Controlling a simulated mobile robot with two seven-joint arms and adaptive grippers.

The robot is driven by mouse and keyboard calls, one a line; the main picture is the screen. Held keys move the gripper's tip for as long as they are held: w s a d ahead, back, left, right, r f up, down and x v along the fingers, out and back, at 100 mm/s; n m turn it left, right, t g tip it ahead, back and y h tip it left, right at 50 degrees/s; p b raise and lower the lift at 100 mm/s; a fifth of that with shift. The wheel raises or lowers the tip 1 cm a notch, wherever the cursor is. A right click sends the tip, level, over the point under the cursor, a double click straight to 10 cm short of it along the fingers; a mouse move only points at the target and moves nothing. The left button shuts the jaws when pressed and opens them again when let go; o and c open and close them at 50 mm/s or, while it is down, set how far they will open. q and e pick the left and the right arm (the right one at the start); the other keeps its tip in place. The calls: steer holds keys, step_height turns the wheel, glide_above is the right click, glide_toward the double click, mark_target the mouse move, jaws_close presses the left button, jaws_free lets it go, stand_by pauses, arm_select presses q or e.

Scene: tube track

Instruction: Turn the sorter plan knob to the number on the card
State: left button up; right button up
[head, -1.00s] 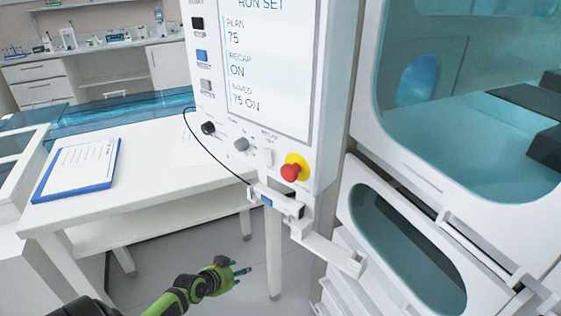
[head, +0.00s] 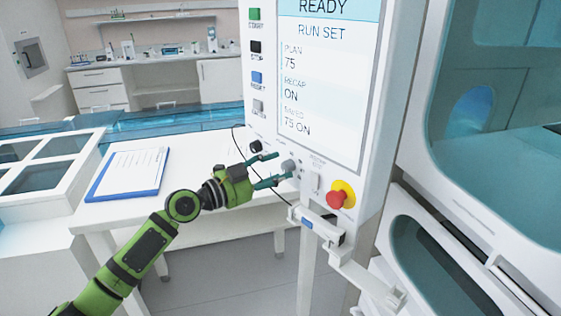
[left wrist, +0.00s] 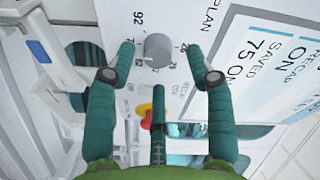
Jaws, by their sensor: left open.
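The sorter panel (head: 270,90) has a screen that reads READY, RUN SET, PLAN 75, RECAP ON, SAVED 75 ON. A grey knob (head: 289,166) sits below the screen, to the right of a black knob (head: 256,147). My left gripper (head: 282,167) is open at the grey knob. In the left wrist view the grey knob (left wrist: 158,50) lies between the open fingertips, with a gap on each side; numbers such as 92 and 26 ring it, and PLAN is printed nearby. A sheet on a blue clipboard (head: 130,172) lies on the table; its writing is too small to read.
A red stop button (head: 338,198) on a yellow base is right of the knob, with a white switch (head: 315,182) between. A white bracket (head: 318,225) juts out below the panel. A black cable hangs by the table (head: 210,150).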

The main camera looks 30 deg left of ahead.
arm_select(q)
steer(key=shift+p+x, duration=0.35)
steer(key=shift+x, duration=0.65)
arm_select(e)
steer(key=shift+w+r, duration=0.1)
steer(key=shift+r, duration=0.5)
arm_select(q)
steer(key=shift+a, duration=0.1)
jaws_close()
arm_select(e)
steer(key=shift+w, duration=0.1)
